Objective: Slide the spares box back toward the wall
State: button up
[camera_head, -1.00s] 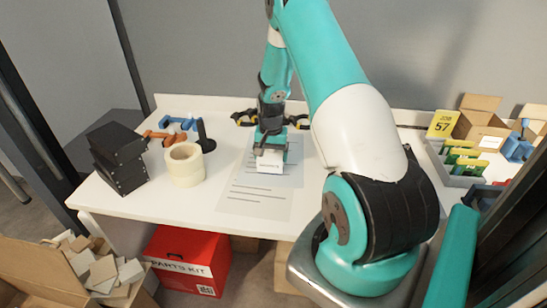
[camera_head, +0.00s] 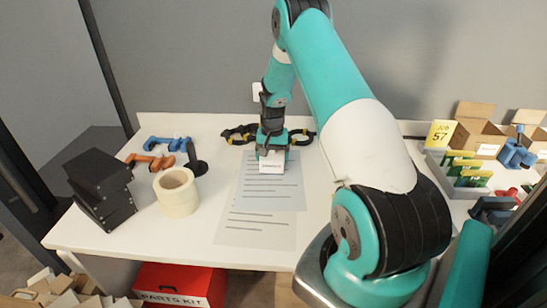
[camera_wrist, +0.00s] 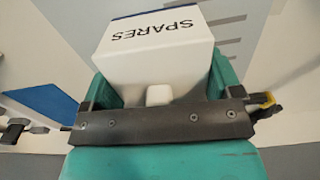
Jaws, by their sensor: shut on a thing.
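The spares box (camera_head: 272,167) is a small white carton on the white table (camera_head: 185,228), near the back end of the printed sheets. Its "SPARES" lettering shows large in the wrist view (camera_wrist: 155,48). My gripper (camera_head: 271,150) reaches down from behind the box, its teal fingers on either side of it. In the wrist view my gripper (camera_wrist: 163,78) is shut on the box. The box's underside is hidden. The grey wall (camera_head: 200,60) stands behind the table's raised back edge (camera_head: 180,124).
Black-and-yellow tools (camera_head: 240,134) lie behind and beside my gripper. Printed sheets (camera_head: 272,200) lie in front of the box. A tape roll (camera_head: 177,192), black boxes (camera_head: 102,190) and clamps (camera_head: 150,160) stand left. A tray with green-and-yellow parts (camera_head: 465,170) is right.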

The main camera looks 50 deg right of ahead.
jog(key=shift+w, duration=0.15)
jog(key=o, duration=0.7)
jog(key=shift+a, duration=0.1)
notch_tip(320, 180, up, 18)
jog(key=shift+w+f+b, duration=0.1)
jog(key=shift+f+b, duration=0.15)
jog(key=shift+b, duration=0.2)
jog(key=shift+a, duration=0.1)
jog(key=s+a+r+n, duration=0.1)
jog(key=a+r+n, duration=0.2)
jog(key=a, duration=0.5)
jog(key=s+a+r+n+t+y+p, duration=0.1)
jog(key=a+r+n, duration=0.15)
jog(key=a, duration=0.45)
jog(key=s+a+r+n, duration=0.1)
jog(key=a+r+n, duration=0.15)
jog(key=a, duration=0.55)
jog(key=s+a+r+n+y, duration=0.1)
jog(key=s+a+n, duration=0.2)
jog(key=s+a, duration=0.3)
jog(key=s+a+r+n+y+p, duration=0.1)
jog(key=s+a+n, duration=0.2)
jog(key=s+a, duration=0.3)
jog(key=s+a+r+n+g+y, duration=0.1)
jog(key=s+a+r+n, duration=0.1)
jog(key=s+a, duration=0.4)
jog(key=shift+s+a+n+p, duration=0.1)
jog(key=shift+s+n+p, duration=0.5)
jog(key=shift+s, duration=1.4)
